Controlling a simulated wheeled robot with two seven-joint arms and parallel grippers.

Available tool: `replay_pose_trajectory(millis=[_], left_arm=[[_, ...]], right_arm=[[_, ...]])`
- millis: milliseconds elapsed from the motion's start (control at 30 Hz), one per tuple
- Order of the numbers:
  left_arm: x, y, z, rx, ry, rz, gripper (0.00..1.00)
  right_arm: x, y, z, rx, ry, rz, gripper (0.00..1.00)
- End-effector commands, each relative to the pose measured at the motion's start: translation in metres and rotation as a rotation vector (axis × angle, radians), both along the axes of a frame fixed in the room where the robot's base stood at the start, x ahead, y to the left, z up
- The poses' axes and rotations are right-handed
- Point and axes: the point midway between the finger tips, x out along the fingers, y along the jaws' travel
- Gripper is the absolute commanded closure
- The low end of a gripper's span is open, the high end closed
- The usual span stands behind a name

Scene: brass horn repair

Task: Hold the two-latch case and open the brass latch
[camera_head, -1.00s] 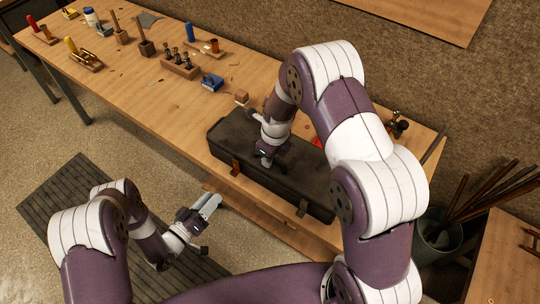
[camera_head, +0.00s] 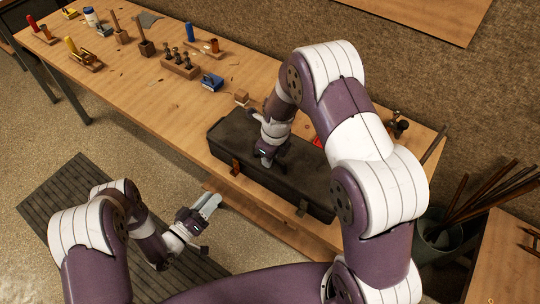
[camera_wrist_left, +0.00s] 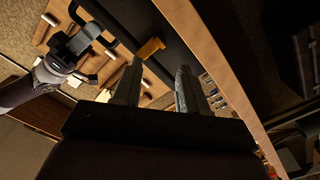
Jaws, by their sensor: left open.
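The dark two-latch case (camera_head: 222,133) lies closed on the workbench, its long front side toward me. The orange-brown brass latch (camera_head: 236,167) is on its front, left of a darker latch (camera_head: 302,208). The brass latch also shows in the left wrist view (camera_wrist_left: 150,48), beyond the fingers. My left gripper (camera_head: 210,203) is open and empty, off the bench's front edge and apart from the case. Its two fingers show in the left wrist view (camera_wrist_left: 158,75). My right gripper (camera_head: 267,158) is over the case lid; its fingertips are too unclear to tell grip or contact.
The workbench (camera_head: 160,100) holds a blue box (camera_head: 211,83), a small wooden block (camera_head: 241,97) and a tool rack (camera_head: 180,66) left of the case. A bucket of rods (camera_head: 438,240) stands at the right. Space in front of the bench's left part is clear.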

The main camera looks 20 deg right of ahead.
Motion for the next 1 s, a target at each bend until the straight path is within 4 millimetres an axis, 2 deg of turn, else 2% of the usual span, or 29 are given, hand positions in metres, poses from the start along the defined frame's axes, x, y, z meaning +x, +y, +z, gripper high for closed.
replay_pose_trajectory(millis=[200,267,333,367,433,567,600,700,767,867,1000], left_arm=[[0.000,0.000,0.000,0.000,0.000,0.000,0.57],[0.000,-0.001,0.000,0.004,0.000,-0.001,0.74],[0.000,-0.007,-0.002,0.057,-0.007,-0.007,0.96],[-0.001,-0.013,-0.003,0.105,-0.014,-0.013,1.00],[0.006,-0.029,-0.007,0.294,-0.056,-0.014,1.00],[0.035,-0.052,-0.003,0.756,-0.164,0.040,1.00],[0.038,-0.059,0.002,0.910,-0.183,0.045,1.00],[0.034,-0.070,0.020,1.228,-0.187,0.047,1.00],[0.035,-0.076,0.037,1.334,-0.156,0.090,1.00],[0.020,-0.091,0.063,1.444,-0.071,0.122,1.00],[-0.016,-0.115,0.086,1.493,0.053,0.098,1.00]], right_arm=[[0.000,0.000,0.000,0.000,-0.001,0.000,1.00],[0.000,0.000,0.000,0.000,-0.001,0.000,1.00],[0.000,0.000,0.000,0.000,-0.001,0.000,1.00],[0.000,0.000,0.000,0.000,-0.001,0.000,1.00],[0.000,0.000,0.001,0.000,-0.001,0.000,1.00],[0.000,0.000,0.001,0.001,-0.001,0.000,1.00],[0.000,0.000,0.000,0.001,-0.001,0.000,1.00],[0.000,0.000,0.000,0.000,-0.001,0.000,1.00],[0.000,0.000,0.000,0.000,-0.001,0.000,1.00],[0.000,0.000,0.000,0.000,-0.001,0.000,1.00],[0.000,0.000,0.000,0.000,-0.001,0.000,1.00]])
